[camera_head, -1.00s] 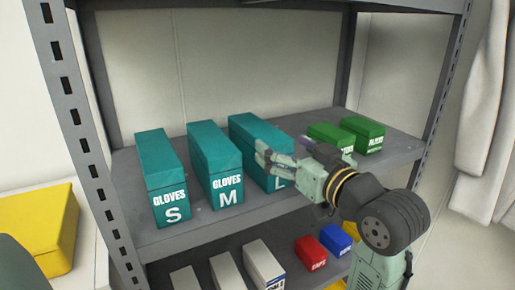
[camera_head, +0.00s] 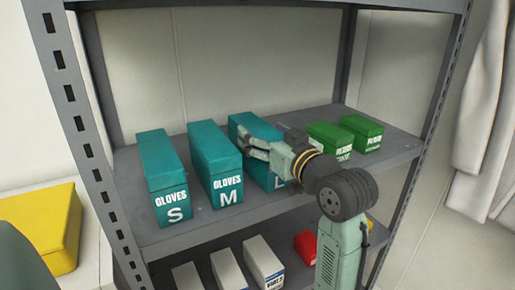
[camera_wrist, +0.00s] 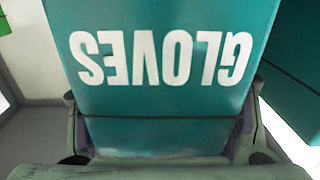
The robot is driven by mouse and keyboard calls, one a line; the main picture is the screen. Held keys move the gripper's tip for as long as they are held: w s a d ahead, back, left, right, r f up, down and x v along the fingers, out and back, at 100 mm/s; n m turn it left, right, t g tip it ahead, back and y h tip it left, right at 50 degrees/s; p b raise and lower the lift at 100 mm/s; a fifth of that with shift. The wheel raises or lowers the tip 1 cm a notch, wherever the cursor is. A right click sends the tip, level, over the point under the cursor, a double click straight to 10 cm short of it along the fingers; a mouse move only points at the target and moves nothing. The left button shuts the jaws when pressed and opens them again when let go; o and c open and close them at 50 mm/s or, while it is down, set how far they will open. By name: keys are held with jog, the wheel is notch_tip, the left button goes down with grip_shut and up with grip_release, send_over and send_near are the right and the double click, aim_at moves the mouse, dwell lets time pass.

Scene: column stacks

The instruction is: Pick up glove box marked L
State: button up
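The teal glove box marked L (camera_head: 245,124) stands upright on the shelf, the rightmost of three; its letter is partly hidden behind my gripper. My gripper (camera_head: 257,142) is at its front upper part in the head view. In the wrist view, its GLOVES face (camera_wrist: 160,100) fills the middle, lettering upside down. The fingers of my gripper (camera_wrist: 160,140) lie on either side of the box, spread about its width. The box stands on the shelf, and I see no clear squeeze on it.
Glove boxes marked M (camera_head: 222,170) and S (camera_head: 165,180) stand to the left. Two green boxes (camera_head: 330,138) (camera_head: 362,130) stand to the right on the same shelf (camera_head: 205,225). White boxes (camera_head: 262,262) and a red box (camera_head: 306,245) are on the shelf below. Grey posts frame the rack.

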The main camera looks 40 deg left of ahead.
jog(key=c, duration=1.5)
jog(key=shift+c, duration=0.4)
jog(key=shift+r, duration=0.15)
